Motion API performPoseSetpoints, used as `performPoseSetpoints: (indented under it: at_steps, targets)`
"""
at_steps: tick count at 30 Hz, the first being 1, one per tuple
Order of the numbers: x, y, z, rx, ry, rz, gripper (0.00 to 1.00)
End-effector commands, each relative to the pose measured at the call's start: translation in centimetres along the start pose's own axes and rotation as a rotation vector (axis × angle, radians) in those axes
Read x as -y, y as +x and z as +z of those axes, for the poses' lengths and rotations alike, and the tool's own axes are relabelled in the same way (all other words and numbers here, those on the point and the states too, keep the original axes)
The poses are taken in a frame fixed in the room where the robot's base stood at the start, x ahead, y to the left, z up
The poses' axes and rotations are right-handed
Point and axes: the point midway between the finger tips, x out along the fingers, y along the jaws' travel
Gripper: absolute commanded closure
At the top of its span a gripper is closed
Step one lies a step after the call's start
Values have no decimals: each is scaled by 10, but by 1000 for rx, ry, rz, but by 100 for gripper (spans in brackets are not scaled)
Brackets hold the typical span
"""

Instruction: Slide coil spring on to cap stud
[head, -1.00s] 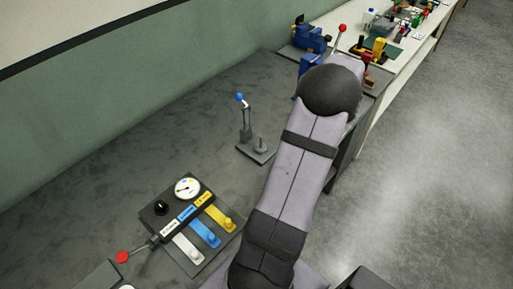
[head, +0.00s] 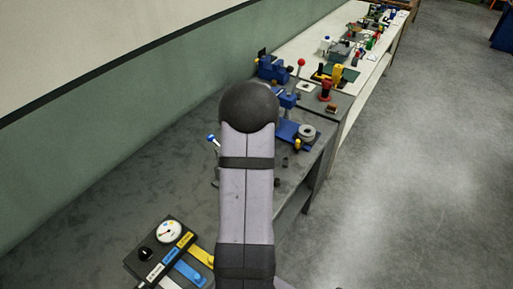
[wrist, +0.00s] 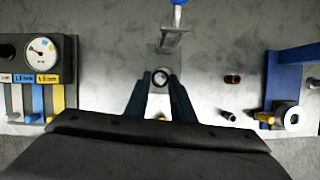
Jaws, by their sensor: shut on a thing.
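In the wrist view, my gripper (wrist: 160,80) points down over the bench with its two dark fingers close together. Between the fingertips is a small dark ring with a pale middle, which looks like the coil spring (wrist: 160,70) seen end-on. My gripper is shut on it. A grey lever stand (wrist: 171,42) with a blue ball (wrist: 178,2) is just beyond the fingertips, and its base seems to run under them. I cannot make out the cap stud; the spring and fingers may hide it. In the head view my arm hides the gripper; only the blue ball (head: 211,138) shows beside it.
Left is a panel with a gauge (wrist: 39,50) and coloured levers. Right are a reddish-brown cylinder (wrist: 232,79), a dark cylinder (wrist: 228,115) and a blue fixture (wrist: 275,85) with a white spool (wrist: 292,119). Bare bench lies between the panel and my gripper.

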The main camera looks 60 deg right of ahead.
Motion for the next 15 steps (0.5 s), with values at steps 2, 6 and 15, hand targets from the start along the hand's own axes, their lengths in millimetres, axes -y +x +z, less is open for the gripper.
performPoseSetpoints:
  at_steps: [2, 6, 15]
  targets:
    - [-16, 4, 5, -3, -3, 6, 99]
    - [-24, 22, -1, -4, 55, -19, 99]
    - [5, 30, -3, 0, 213, -91, 99]
